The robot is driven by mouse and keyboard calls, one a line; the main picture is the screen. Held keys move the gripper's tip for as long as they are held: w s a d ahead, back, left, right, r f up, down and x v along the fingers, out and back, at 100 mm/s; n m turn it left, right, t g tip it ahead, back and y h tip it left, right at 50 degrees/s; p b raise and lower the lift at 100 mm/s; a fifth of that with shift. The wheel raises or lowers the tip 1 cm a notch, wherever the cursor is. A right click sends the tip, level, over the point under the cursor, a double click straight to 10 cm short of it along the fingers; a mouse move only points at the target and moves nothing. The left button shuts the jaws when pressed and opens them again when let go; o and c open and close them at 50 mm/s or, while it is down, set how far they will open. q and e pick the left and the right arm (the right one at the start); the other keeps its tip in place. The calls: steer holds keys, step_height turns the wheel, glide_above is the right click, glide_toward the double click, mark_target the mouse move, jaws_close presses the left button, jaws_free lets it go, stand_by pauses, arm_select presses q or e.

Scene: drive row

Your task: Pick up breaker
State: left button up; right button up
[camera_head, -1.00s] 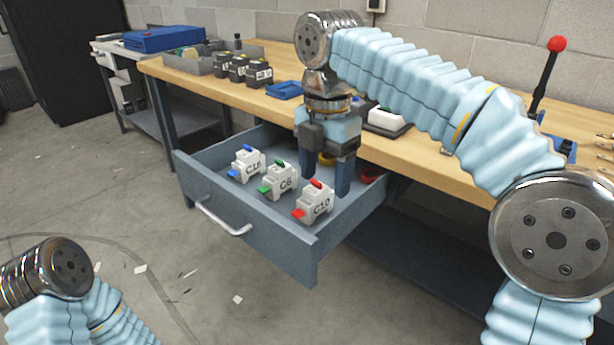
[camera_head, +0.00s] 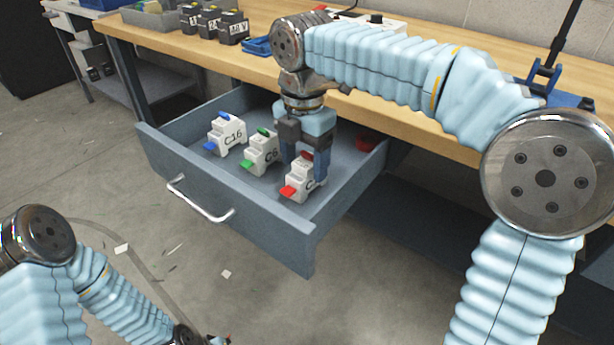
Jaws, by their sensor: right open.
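Three white breakers stand in a row in the open grey drawer (camera_head: 222,195). The C16 breaker (camera_head: 228,136) with blue parts is at the left. The C6 breaker (camera_head: 260,155) with green parts is in the middle. The breaker with red parts (camera_head: 297,186) is at the right, its label mostly hidden by a finger. My right gripper (camera_head: 306,172) points down over the red breaker, its open fingers on either side of its upper part. Whether they touch it I cannot tell. My left arm shows at the lower left; its gripper is not clearly visible.
The wooden workbench (camera_head: 190,57) runs behind the drawer. Black power blocks (camera_head: 233,27) and a blue tray (camera_head: 257,46) stand on it. A red round dish (camera_head: 367,142) lies at the drawer's right. The drawer's front wall and handle (camera_head: 200,200) face me.

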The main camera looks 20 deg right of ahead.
mark_target(306, 175)
step_height(306, 175, down, 4)
steer(key=shift+d+f, duration=0.1)
steer(key=shift+d, duration=0.05)
steer(key=c, duration=1.2)
